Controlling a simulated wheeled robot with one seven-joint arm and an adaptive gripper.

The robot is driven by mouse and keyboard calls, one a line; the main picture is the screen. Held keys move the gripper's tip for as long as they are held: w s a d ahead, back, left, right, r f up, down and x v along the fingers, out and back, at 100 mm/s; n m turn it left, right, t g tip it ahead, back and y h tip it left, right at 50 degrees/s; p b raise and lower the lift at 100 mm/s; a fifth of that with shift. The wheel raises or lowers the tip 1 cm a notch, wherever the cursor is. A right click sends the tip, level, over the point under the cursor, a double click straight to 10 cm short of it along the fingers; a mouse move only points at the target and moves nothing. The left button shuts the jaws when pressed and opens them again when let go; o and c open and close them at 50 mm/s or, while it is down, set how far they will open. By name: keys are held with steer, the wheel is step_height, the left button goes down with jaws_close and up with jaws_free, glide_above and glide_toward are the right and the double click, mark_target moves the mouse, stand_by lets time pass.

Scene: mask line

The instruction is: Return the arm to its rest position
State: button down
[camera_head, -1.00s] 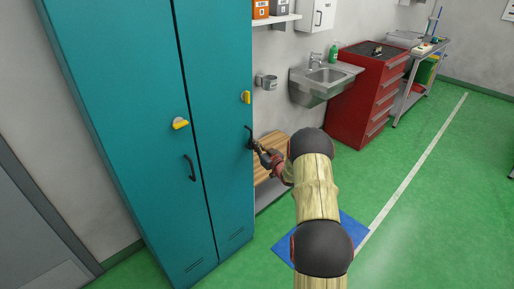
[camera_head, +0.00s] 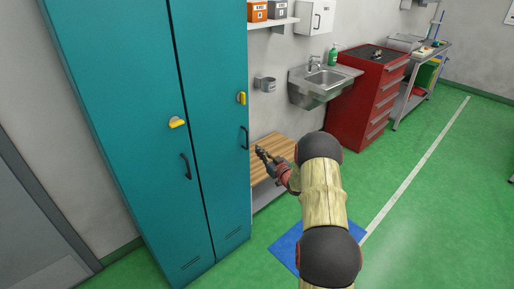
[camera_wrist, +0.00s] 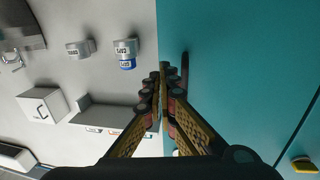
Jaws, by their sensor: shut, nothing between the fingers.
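My gripper (camera_head: 262,154) is shut and empty in the head view, just right of the teal cabinet (camera_head: 213,60). It hangs in front of the wooden bench (camera_head: 270,145), apart from the cabinet's right door handle (camera_head: 244,138). My arm reaches up from the bottom right, bent at the dark joints. In the wrist view the fingers of my gripper (camera_wrist: 163,70) meet in the middle, and the teal cabinet door (camera_wrist: 235,60) fills the right side. The dark handle (camera_wrist: 185,70) shows close beside the fingertips there. Both cabinet doors look closed.
A steel sink (camera_head: 322,84) and a red drawer cabinet (camera_head: 366,108) stand along the wall behind. A blue mat (camera_head: 288,247) lies on the floor under my arm. The green floor at right (camera_head: 445,200) is clear. A white box (camera_wrist: 42,105) is wall-mounted.

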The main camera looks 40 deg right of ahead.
steer(key=s+p, duration=0.1)
steer(key=s, duration=0.5)
steer(key=shift+s+d+p, duration=0.35)
steer(key=shift+s, duration=0.05)
